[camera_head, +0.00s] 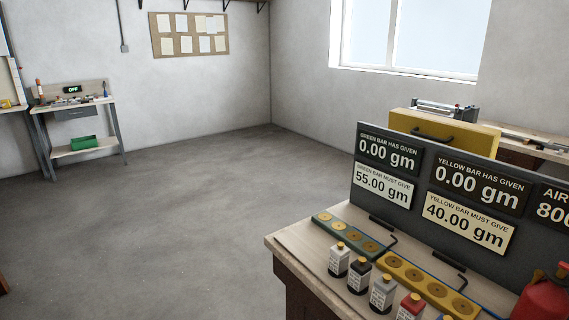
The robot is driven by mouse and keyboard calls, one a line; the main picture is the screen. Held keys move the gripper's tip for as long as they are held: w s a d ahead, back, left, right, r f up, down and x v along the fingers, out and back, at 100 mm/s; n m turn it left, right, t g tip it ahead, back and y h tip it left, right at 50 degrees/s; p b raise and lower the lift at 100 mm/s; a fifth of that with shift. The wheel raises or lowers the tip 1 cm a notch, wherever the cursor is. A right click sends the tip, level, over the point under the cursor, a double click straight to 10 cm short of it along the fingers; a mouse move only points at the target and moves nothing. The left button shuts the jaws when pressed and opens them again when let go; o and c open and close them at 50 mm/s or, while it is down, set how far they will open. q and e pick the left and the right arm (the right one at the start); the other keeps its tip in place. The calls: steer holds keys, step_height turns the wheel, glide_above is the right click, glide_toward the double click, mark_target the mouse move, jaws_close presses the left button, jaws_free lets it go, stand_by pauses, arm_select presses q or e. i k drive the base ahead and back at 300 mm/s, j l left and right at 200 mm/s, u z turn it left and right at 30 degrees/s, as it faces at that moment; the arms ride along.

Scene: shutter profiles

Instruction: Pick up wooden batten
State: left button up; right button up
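I cannot make out a wooden batten for certain in the head view. A long pale piece (536,134) lies on the bench at the far right, but it is too small and partly hidden to tell what it is. Neither of my grippers is in view.
A wooden workbench (288,246) at the lower right bears a dark sign panel (412,207), a green bar (325,217), a yellow bar (468,307) and several bottles. A yellow case (410,122) is behind it. A small bench (104,101) stands at left. The middle floor is clear.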

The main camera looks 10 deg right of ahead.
mark_target(418, 107)
steer(key=i+j+u, duration=0.35)
steer(key=i, duration=0.15)
steer(key=i+j+u, duration=0.3)
steer(key=i, duration=0.3)
steer(key=i+u, duration=0.35)
steer(key=i, duration=0.2)
steer(key=i+z, duration=0.35)
steer(key=i, duration=0.2)
steer(key=i+j+z, duration=0.1)
steer(key=i+z, duration=0.25)
steer(key=i, duration=0.25)
steer(key=i+j+z, duration=0.35)
steer(key=i, duration=0.2)
steer(key=i+l+z, duration=0.25)
steer(key=z, duration=0.2)
steer(key=i+l+z, duration=0.1)
steer(key=i+z, duration=0.75)
steer(key=i+j+z, duration=0.1)
steer(key=i+z, duration=0.6)
steer(key=i, duration=1.4)
